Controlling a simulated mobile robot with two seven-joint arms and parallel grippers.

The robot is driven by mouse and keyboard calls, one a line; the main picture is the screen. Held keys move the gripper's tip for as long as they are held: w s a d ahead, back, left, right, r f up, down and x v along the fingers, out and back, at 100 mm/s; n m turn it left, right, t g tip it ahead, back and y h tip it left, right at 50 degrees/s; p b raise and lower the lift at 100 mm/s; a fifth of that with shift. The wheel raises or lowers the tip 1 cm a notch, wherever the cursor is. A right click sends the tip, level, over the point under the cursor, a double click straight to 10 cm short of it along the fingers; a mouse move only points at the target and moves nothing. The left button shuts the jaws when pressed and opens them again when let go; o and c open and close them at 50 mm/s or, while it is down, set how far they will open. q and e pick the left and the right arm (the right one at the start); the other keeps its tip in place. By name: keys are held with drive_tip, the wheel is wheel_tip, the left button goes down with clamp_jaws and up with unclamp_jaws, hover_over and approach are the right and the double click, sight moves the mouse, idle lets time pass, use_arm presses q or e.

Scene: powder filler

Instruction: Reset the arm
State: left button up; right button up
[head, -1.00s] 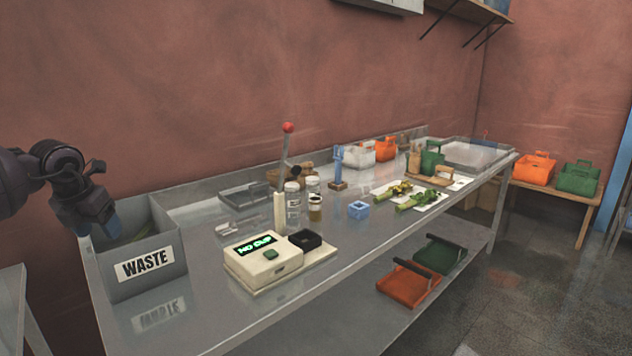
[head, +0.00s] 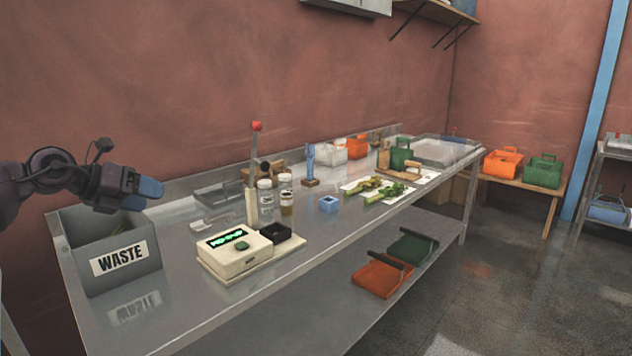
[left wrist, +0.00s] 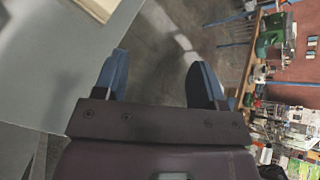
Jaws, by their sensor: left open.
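My left gripper (head: 148,187) is at the left of the head view, above the grey waste bin (head: 110,262) and pointing right. In the left wrist view its two blue fingers (left wrist: 160,82) stand wide apart with nothing between them. The space past the fingertips there shows floor and a table edge. My right gripper is in neither current view.
The steel table (head: 330,245) carries a cream powder filler (head: 237,252) with a red-knobbed lever, jars (head: 265,202), a small blue cup (head: 329,204) and leafy vegetables (head: 385,192). Orange (head: 383,279) and green (head: 411,248) baskets sit on the lower shelf.

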use_arm(q)
drive_tip(key=d+f+n+t+h, duration=0.4)
drive_tip(key=d+f+n+t, duration=0.3)
drive_tip(key=d+n, duration=0.4)
drive_tip(key=s+f+n+y, duration=0.4)
drive_tip(key=s+f+n, duration=0.4)
drive_tip(key=f, duration=0.4)
drive_tip(key=s+f+n+y, duration=0.5)
drive_tip(key=f+n, duration=0.5)
drive_tip(key=f, duration=0.2)
drive_tip(key=s+f+n+g+y, duration=0.1)
drive_tip(key=s+f+n+g, duration=0.1)
drive_tip(key=s+f, duration=0.4)
drive_tip(key=s+f+n+g+y, duration=0.1)
drive_tip(key=s+f+n, duration=0.3)
drive_tip(key=s, duration=0.9)
wheel_tip(320, 180, down, 4)
drive_tip(key=shift+s+d+r+g+y, duration=0.3)
drive_tip(key=shift+d+g, duration=0.15)
drive_tip(key=shift+g, duration=0.15)
